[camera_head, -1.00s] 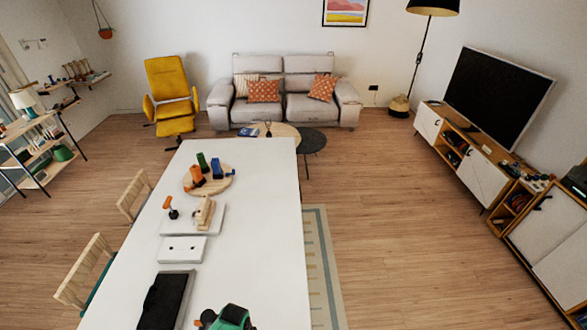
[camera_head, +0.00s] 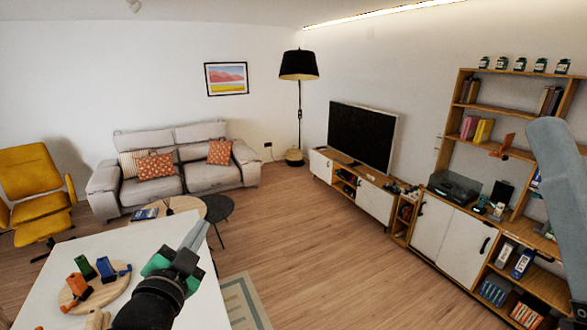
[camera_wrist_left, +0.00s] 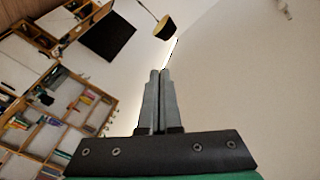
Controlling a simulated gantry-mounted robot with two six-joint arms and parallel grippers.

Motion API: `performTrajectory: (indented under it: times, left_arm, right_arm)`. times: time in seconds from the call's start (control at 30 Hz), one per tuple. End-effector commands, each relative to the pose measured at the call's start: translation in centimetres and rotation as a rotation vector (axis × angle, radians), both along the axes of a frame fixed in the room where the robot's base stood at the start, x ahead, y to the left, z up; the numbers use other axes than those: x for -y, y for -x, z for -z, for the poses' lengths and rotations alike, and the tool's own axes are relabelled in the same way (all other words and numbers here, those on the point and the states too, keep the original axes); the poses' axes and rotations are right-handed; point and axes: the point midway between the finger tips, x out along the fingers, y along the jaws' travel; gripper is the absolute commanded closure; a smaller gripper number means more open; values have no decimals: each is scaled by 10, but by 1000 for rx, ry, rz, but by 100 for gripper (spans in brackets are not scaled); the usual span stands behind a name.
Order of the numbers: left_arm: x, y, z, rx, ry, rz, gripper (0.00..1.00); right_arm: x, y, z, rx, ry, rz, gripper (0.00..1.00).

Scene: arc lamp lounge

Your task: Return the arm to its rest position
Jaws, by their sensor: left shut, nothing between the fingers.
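My left gripper (camera_head: 192,240) is raised above the right edge of the white table (camera_head: 50,258) in the head view. Its grey fingers point up and away, and it holds nothing. In the left wrist view the fingers (camera_wrist_left: 158,75) are pressed together against the wall and ceiling. A grey arm part of mine stands at the right edge of the head view. My right gripper is not in view.
A round wooden board (camera_head: 98,292) with orange, green and blue things lies on the table. Beyond are a sofa (camera_head: 176,172), a yellow chair (camera_head: 38,180), a black lamp (camera_head: 299,64), a television (camera_head: 362,135) and shelves (camera_head: 512,155). The wooden floor (camera_head: 315,235) at centre is open.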

Motion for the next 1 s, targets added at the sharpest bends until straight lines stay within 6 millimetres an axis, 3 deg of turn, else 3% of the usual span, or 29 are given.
performTrajectory:
  times: [0.03, 0.17, 0.2, 0.3, 0.4, 0.47, 0.6, 1.0]
  left_arm:
    - [3, 18, -42, 104, 50, 8, 100]
    - [8, 83, -138, 368, 216, 55, 100]
    - [8, 107, -163, 449, 271, 78, 100]
    - [6, 172, -213, 629, 412, 151, 100]
    - [4, 226, -240, 757, 553, 241, 100]
    - [3, 242, -247, 784, 654, 299, 100]
    - [3, 238, -246, 761, 766, 345, 100]
    - [3, 238, -246, 758, 773, 347, 100]
  right_arm:
    - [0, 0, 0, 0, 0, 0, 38]
    - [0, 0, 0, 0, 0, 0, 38]
    - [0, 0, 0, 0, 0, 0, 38]
    - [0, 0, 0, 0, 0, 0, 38]
    - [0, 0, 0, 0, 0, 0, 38]
    - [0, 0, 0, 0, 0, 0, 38]
    - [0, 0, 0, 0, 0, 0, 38]
    - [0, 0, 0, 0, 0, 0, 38]
